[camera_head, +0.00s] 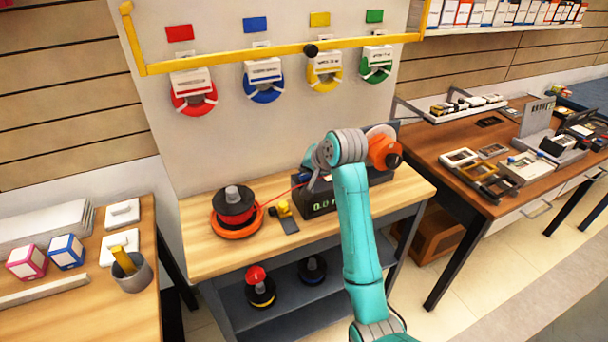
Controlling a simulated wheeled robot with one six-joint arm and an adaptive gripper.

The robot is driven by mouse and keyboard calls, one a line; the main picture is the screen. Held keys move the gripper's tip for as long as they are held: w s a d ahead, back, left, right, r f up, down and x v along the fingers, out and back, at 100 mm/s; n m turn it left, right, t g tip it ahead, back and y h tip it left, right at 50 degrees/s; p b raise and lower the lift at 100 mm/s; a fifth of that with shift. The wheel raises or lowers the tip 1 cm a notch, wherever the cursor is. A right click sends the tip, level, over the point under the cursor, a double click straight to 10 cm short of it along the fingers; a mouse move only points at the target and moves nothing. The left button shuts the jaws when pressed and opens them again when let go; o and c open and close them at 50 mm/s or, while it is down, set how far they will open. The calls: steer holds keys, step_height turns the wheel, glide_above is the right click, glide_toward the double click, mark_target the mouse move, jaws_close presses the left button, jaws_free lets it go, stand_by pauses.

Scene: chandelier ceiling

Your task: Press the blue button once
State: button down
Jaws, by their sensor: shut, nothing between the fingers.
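A dark machine (318,207) with green digits on its front stands on the middle workbench (190,229). My teal arm comes up from the lower right and bends over this machine. My gripper (312,184) is small and grey, shut and empty, at the machine's upper left. I cannot tell whether it touches the machine.
A black and red spool (234,206) and a small yellow tool (284,210) lie left of the machine. An orange spool (382,148) is at its right. Coloured rings hang on the panel below a yellow rail (225,57). Side tables (145,215) flank the bench.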

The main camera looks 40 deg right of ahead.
mark_target(306, 175)
steer(key=shift+r, duration=0.5)
steer(key=shift+r, duration=2.5)
